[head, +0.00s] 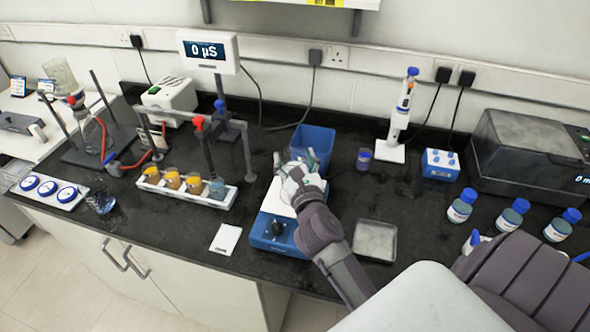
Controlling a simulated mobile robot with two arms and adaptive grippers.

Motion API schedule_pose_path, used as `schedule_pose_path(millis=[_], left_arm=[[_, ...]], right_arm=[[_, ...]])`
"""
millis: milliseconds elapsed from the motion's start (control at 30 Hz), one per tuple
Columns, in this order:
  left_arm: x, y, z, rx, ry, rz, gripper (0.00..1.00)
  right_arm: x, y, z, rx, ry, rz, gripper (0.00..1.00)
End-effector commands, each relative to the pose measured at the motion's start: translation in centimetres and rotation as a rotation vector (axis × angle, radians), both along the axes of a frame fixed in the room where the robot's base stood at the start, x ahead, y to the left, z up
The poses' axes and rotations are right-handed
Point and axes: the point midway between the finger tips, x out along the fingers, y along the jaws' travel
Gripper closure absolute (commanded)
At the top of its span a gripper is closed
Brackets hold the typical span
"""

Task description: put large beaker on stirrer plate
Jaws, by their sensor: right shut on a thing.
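The stirrer plate (268,203) is a blue box with a white top and a dark front knob, standing mid-counter. My right gripper (296,168) is over its back part, reached by the arm from the lower right. It is shut on a clear glass thing, seemingly the large beaker (313,183), which the fingers mostly cover. I cannot tell whether the beaker's base touches the white top. My left gripper is not in view.
A rack of small beakers (190,188) stands left of the stirrer plate, and a blue bin (318,138) stands behind it. A grey tray (375,240) lies to its right. A white card (226,238) lies near the front edge. Several blue-capped bottles stand farther right.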

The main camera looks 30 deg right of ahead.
Motion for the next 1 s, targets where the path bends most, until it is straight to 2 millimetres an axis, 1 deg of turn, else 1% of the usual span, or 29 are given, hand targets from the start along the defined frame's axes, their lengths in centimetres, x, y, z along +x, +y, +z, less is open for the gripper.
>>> schedule_pose_path(millis=[67,133,233,333,567,700,733,800,867,1000], left_arm=[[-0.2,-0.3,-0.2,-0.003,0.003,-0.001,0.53],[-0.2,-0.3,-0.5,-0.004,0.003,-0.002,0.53],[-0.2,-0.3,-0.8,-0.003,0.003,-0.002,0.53],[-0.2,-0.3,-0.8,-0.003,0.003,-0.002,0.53],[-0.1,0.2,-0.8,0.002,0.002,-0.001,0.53],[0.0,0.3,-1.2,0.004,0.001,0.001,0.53],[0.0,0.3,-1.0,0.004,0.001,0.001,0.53],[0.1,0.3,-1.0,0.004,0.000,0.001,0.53],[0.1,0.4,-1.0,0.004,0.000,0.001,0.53],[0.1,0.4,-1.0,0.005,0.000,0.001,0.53]], right_arm=[[0.1,0.0,-1.0,0.004,0.001,-0.002,0.75],[0.0,0.0,-2.2,0.004,0.004,-0.002,0.75],[0.1,0.0,-3.5,0.002,0.000,-0.002,0.75],[0.1,0.0,-3.9,0.001,-0.001,0.000,0.75],[0.0,0.0,-3.9,-0.001,-0.002,0.000,0.75],[0.0,0.0,-4.4,0.000,-0.001,0.000,0.75],[0.0,0.0,-4.3,0.000,0.001,0.000,0.25],[0.0,0.0,-4.3,0.000,0.001,0.000,0.13],[0.0,0.0,-4.3,0.000,0.001,0.000,0.05],[0.0,0.0,-4.3,0.000,0.001,0.000,0.05]])
